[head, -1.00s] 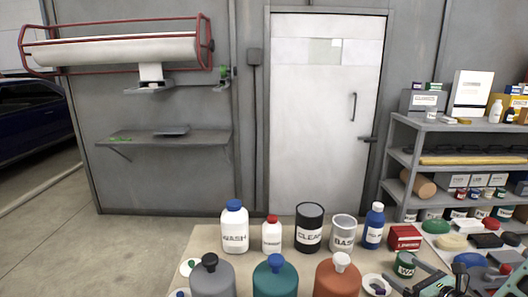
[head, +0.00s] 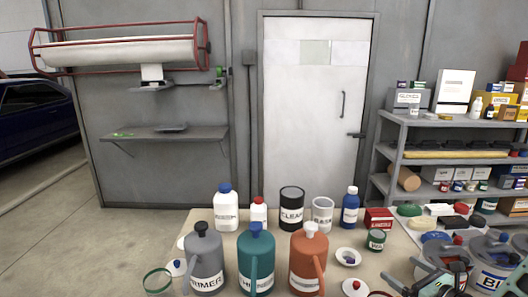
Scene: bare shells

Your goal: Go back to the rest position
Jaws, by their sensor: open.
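My gripper (head: 428,284) is at the bottom right of the head view, over the right part of the table, with its jaws apart. Nothing shows between the jaws. The lower edge of the picture cuts off part of it and of my arm.
The table (head: 178,222) carries grey (head: 204,262), teal (head: 257,262) and orange (head: 308,262) jugs in front. Behind stand a blue-capped white bottle (head: 226,210), a black can (head: 291,208) and a blue bottle (head: 350,208). Loaded shelves (head: 392,118) stand at right.

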